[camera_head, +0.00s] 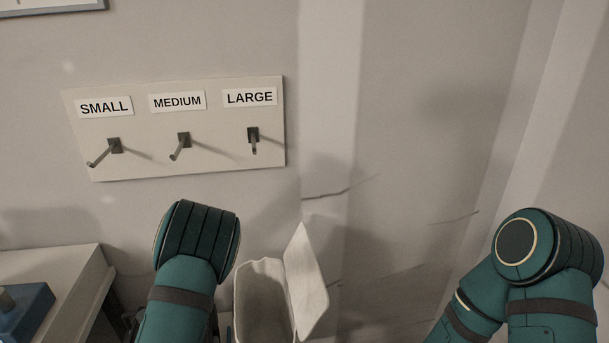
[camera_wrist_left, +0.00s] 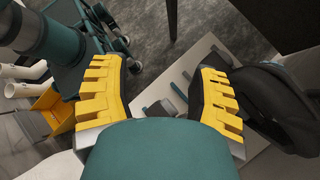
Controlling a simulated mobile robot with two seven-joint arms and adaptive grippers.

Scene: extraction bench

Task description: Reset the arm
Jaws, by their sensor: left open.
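My left gripper (camera_wrist_left: 161,75) shows in the left wrist view with its two yellow toothed fingers wide apart and nothing held between them. In the head view my left arm (camera_head: 188,270) is bent at the lower middle and its gripper is out of sight. My right arm (camera_head: 540,265) is bent at the lower right, and its gripper is out of frame.
A wall board (camera_head: 215,160) carries three hooks labelled SMALL, MEDIUM and LARGE, all empty. An open pale bin (camera_head: 262,290) stands right of my left arm. A bench (camera_head: 75,310) with a blue device (camera_head: 25,315) is at left. A yellow container (camera_wrist_left: 50,103) shows in the wrist view.

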